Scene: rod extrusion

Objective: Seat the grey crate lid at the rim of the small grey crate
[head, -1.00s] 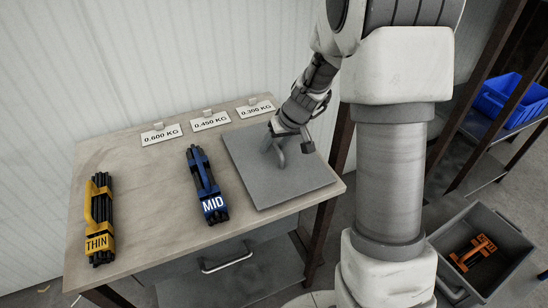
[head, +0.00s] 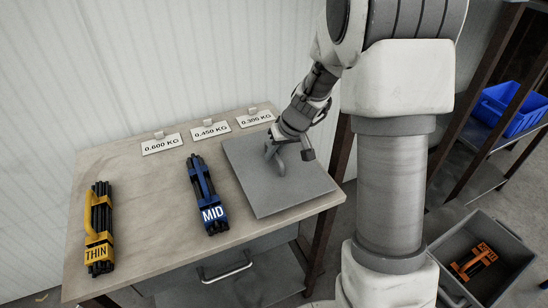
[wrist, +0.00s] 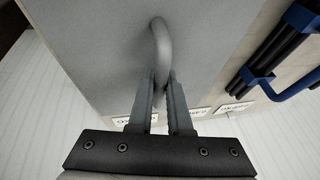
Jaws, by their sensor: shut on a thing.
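The grey crate lid (head: 275,188) is a flat square plate with a curved grey handle (head: 277,155) at its middle. It lies at the right end of the wooden table top, or just over it; I cannot tell if they touch. My gripper (head: 272,149) is shut on the lid's handle. In the wrist view my gripper (wrist: 163,78) has its two fingers on either side of the handle (wrist: 160,40), with the lid (wrist: 95,45) behind. The small grey crate (head: 510,250) stands on the floor at the lower right, open at the top, with an orange labelled bundle (head: 475,263) inside.
A blue MID rod bundle (head: 207,195) lies left of the lid, and a yellow THIN bundle (head: 99,230) lies further left. Weight cards, including 0.450 KG (head: 210,131), line the table's back. A blue bin (head: 510,105) sits on a shelf at right.

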